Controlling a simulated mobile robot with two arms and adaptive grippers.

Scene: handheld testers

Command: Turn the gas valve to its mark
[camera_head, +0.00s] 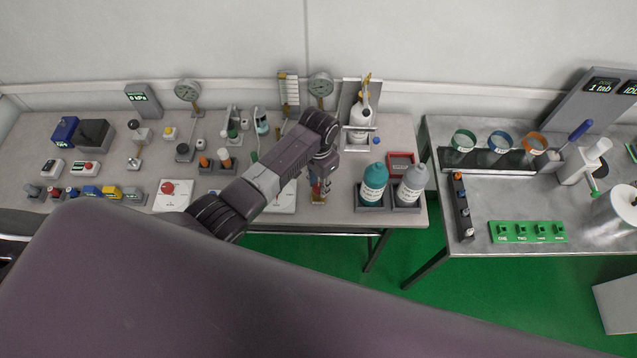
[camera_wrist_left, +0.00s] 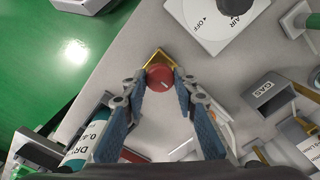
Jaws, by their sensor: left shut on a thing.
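A round red knob (camera_wrist_left: 160,78) with a short white line on its top shows in the left wrist view, above a yellow base (camera_wrist_left: 157,58). It looks like the gas valve, but I see no label on the knob itself. My left gripper (camera_head: 318,188) points down at the front of the bench in the head view. In the left wrist view its blue fingers (camera_wrist_left: 160,82) are shut on the red knob, one on each side. In the head view the gripper mostly hides the knob. A grey block marked GAS (camera_wrist_left: 270,93) stands apart to the right.
A white AIR plate with an OFF mark (camera_wrist_left: 201,22) lies close by. In the head view, a teal bottle (camera_head: 374,183) and a grey bottle (camera_head: 411,185) stand right of the gripper. Instruments crowd the bench to the left. A gap separates the second bench (camera_head: 490,200).

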